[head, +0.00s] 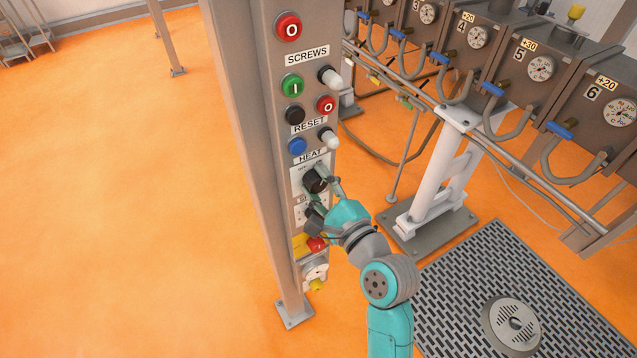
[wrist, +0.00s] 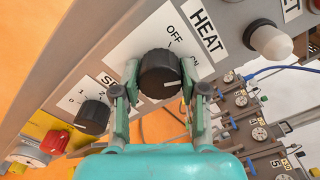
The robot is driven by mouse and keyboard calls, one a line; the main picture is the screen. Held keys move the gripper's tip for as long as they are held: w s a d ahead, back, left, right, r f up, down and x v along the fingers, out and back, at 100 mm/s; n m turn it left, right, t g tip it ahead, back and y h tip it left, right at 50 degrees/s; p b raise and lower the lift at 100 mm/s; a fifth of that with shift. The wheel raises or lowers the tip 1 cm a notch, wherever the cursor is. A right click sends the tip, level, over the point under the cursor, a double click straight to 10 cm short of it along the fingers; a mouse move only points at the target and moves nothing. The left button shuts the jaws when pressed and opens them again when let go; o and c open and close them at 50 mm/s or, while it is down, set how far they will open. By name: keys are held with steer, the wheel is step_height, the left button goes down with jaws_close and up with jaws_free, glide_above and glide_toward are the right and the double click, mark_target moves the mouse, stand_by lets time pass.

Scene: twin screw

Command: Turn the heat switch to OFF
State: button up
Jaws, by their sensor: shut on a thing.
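The heat switch is a round black knob on a white plate, marked OFF and ON, under the HEAT label. It shows in the head view (head: 314,180) and the wrist view (wrist: 160,75). Its short white mark lies on the right part of its face in the wrist view, away from OFF and on the ON side. My gripper (head: 326,186) has one finger on each side of the knob and is shut on it, as the wrist view (wrist: 157,88) also shows. The finger pads cover the knob's sides.
A smaller black selector knob (wrist: 90,117) sits close to the left finger, with a red button (wrist: 53,142) beyond it. Above the switch in the head view are a blue button (head: 297,146) and a white-capped one (head: 330,139). Dial-fitted machine units (head: 541,68) stand right.

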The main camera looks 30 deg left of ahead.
steer(key=n, duration=1)
steer(key=shift+n, duration=0.4)
steer(key=shift+f, duration=0.1)
stand_by(0.3)
steer(key=o, duration=1.1)
steer(key=shift+o, duration=0.2)
steer(key=v, duration=1.2)
